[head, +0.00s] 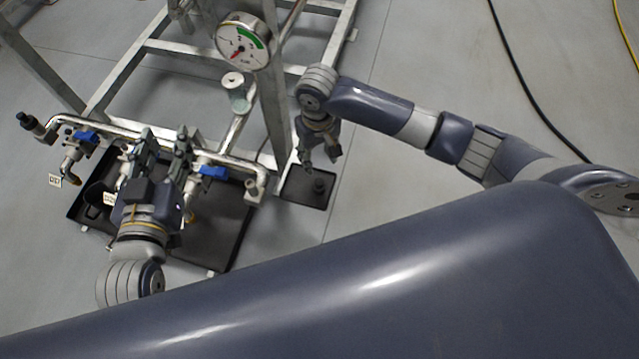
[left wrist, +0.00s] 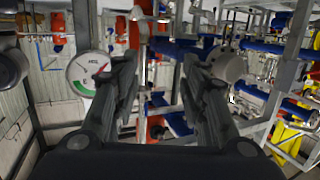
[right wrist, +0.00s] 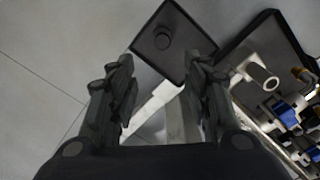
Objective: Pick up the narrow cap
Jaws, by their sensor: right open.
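A small dark cap (head: 319,186) stands on a small black tray (head: 296,190) on the floor, right of the frame's leg. I take it for the narrow cap. The right wrist view shows the cap (right wrist: 163,38) on the same tray (right wrist: 190,35), beyond my fingertips. My right gripper (head: 319,160) points down over the tray's back part, apart from the cap. In the right wrist view my right gripper (right wrist: 158,75) is open and empty. My left gripper (head: 166,140) is open in front of the pipework. In the left wrist view its fingers (left wrist: 160,75) are apart with nothing held.
A metal frame (head: 205,68) carries a pressure gauge (head: 242,41) and pipes with blue-handled valves (head: 212,171). A larger black tray (head: 232,225) lies below the pipes. A black cable (head: 520,75) crosses the floor at right. Floor right of the small tray is clear.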

